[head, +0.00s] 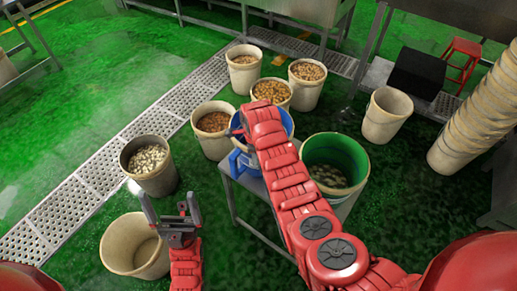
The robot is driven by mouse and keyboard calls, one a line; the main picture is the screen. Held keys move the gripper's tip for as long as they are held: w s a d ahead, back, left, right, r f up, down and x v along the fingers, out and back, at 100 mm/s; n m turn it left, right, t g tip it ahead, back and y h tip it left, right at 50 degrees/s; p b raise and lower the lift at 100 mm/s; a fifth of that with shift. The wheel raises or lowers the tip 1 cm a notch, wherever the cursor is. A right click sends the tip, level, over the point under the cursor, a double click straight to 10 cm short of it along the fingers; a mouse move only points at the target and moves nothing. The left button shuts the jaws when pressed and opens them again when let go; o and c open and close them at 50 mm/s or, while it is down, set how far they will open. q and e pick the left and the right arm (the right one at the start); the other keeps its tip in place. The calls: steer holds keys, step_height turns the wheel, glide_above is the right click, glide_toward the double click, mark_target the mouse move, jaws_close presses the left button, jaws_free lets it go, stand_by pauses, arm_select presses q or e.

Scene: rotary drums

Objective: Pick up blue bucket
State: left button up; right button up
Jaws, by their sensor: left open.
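The blue bucket (289,122) stands at the metal table in the middle of the head view, and my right arm covers much of it. A blue part (241,166) shows left of that arm; I cannot tell whether it belongs to the bucket. My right gripper (238,133) is at the left side of the bucket's rim, mostly hidden by its own arm, so its jaws cannot be made out. My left gripper (172,212) is open and empty, its fingers pointing up, at lower left and apart from the blue bucket.
A bucket with a green inside (350,146) stands right of the blue one. Several cream buckets with contents, such as one of pale pieces (152,178), stand around the table (246,196). An empty cream bucket (121,258) is beside my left gripper. Stacked buckets (480,115) stand at right.

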steer(key=shift+f, duration=0.15)
jaws_close()
steer(key=shift+w, duration=0.1)
stand_by(1.3)
